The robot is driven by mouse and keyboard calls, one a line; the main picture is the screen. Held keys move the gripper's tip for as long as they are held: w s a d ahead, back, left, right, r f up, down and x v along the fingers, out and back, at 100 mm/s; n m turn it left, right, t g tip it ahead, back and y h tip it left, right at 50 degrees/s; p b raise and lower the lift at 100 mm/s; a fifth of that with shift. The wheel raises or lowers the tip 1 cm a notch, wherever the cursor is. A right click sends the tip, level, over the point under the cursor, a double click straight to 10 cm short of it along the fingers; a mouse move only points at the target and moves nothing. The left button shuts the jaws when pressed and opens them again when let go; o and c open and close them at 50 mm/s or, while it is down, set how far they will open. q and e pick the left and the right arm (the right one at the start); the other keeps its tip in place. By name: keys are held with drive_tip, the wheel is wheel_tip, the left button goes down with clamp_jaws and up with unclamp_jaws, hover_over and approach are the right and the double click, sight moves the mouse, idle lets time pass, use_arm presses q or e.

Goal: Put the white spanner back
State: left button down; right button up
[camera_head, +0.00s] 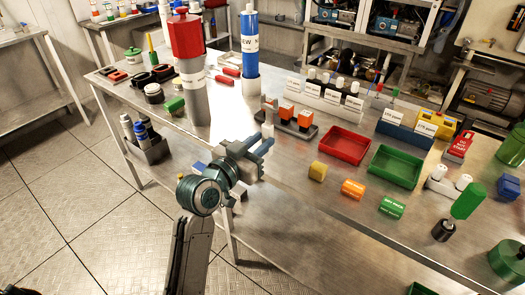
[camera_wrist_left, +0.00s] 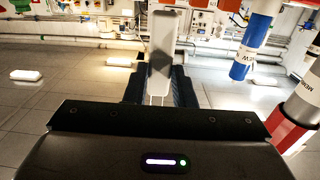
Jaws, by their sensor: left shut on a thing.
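My left gripper (camera_head: 258,152) is off the front edge of the steel bench, near its left part. In the left wrist view the dark fingers (camera_wrist_left: 161,86) are shut on a long white piece with a grey patch, which I take to be the white spanner (camera_wrist_left: 164,28). My right gripper is not in view.
The bench (camera_head: 300,175) holds a tall grey and red cylinder (camera_head: 193,95), a blue and white cylinder (camera_head: 249,55), a red tray (camera_head: 345,145) and a green tray (camera_head: 395,166). Floor is free at front left.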

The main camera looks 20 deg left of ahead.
use_arm(q)
drive_tip(key=s+f, duration=0.1)
drive_tip(key=s, duration=0.6)
drive_tip(key=shift+y, duration=0.3)
drive_tip(key=w+a, duration=0.1)
drive_tip(key=w, duration=0.4)
drive_tip(key=w+a+f+p, duration=0.1)
drive_tip(key=w, duration=0.4)
drive_tip(key=w+a+p, duration=0.1)
drive_tip(key=w, duration=0.3)
drive_tip(key=shift+w+a+f, duration=0.3)
drive_tip(key=shift+w, duration=0.1)
drive_tip(key=shift+w+a+f, duration=0.1)
drive_tip(key=shift+w+f, duration=0.05)
drive_tip(key=shift+f, duration=0.75)
drive_tip(key=shift+w+f, duration=0.1)
drive_tip(key=shift+f, duration=0.75)
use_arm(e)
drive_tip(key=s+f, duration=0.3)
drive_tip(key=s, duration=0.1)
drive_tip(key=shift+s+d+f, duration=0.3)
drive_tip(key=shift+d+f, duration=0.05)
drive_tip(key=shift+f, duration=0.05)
use_arm(q)
drive_tip(key=shift+f, duration=0.1)
drive_tip(key=c, duration=1.2)
unclamp_jaws()
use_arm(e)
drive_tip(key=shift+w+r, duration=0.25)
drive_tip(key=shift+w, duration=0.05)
